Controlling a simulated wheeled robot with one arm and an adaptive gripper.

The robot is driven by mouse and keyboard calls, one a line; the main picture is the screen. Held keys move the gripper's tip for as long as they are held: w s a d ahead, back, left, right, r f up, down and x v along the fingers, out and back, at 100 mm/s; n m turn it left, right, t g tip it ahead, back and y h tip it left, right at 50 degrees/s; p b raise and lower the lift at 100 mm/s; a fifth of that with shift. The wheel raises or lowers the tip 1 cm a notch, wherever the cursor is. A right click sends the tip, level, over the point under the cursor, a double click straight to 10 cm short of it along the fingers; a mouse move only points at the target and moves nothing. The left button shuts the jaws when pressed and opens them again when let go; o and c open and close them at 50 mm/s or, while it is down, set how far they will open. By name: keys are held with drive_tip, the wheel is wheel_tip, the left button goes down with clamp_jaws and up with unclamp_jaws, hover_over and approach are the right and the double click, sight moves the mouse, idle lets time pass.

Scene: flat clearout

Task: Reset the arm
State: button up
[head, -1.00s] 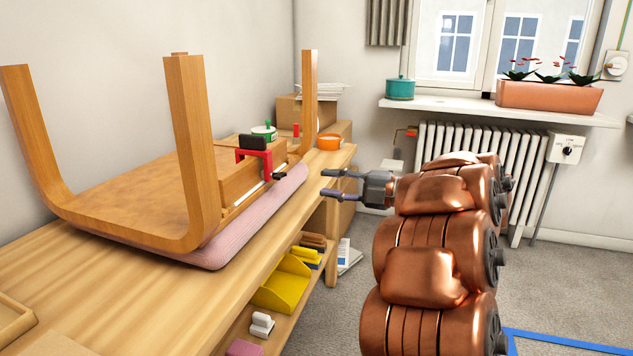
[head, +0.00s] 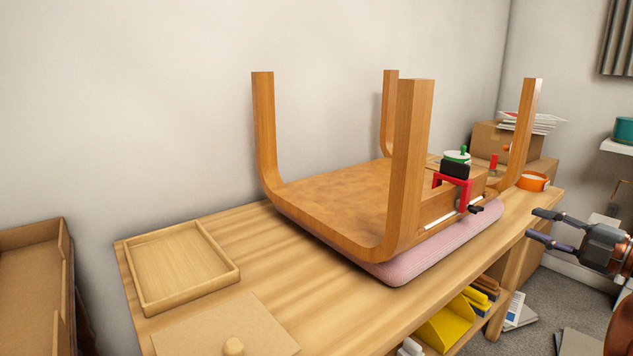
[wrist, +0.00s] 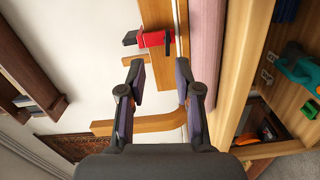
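My gripper (head: 545,229) is at the right of the head view, beyond the front edge of the workbench. Its two fingers are spread apart with nothing between them. In the wrist view my gripper (wrist: 160,82) is also open and empty. My copper-coloured arm runs off the right edge of the head view. An upturned wooden table (head: 340,205) lies on a pink pad (head: 440,250) on the workbench (head: 330,325). A red clamp (head: 465,192) sits on the table's side rail, apart from my fingers. It also shows in the wrist view (wrist: 153,39).
An empty wooden tray (head: 180,265) and a flat board (head: 225,325) lie on the bench's left part. An orange pot (head: 533,181) stands at its far end. A yellow bin (head: 445,325) is on the shelf below. A cardboard box (head: 30,270) stands at left.

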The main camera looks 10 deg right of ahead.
drive_tip(key=w+d+r+m+g+h+p, duration=0.1)
drive_tip(key=w+d+r+m+h+p, duration=0.15)
drive_tip(key=r+m+h+p, duration=0.65)
drive_tip(key=w+d+r+m+h+p, duration=0.1)
drive_tip(key=w+r+m+h+p, duration=0.45)
drive_tip(key=r, duration=0.65)
drive_tip(key=s+a+f+m+g+y+p, duration=0.3)
drive_tip(key=s+a+g+p, duration=0.5)
drive_tip(key=s+a, duration=0.9)
drive_tip(key=s+a+f+m+g+y+p, duration=0.3)
drive_tip(key=s+a+g+p, duration=0.5)
drive_tip(key=s+a+p, duration=0.4)
drive_tip(key=s+a+f+m, duration=0.1)
drive_tip(key=s+a, duration=0.4)
drive_tip(key=s, duration=0.2)
drive_tip(key=shift+s+a+f+m+g, duration=0.15)
drive_tip(key=shift+a+f+m+g, duration=0.15)
drive_tip(key=shift+a+f+m, duration=0.05)
drive_tip(key=shift+s, duration=0.1)
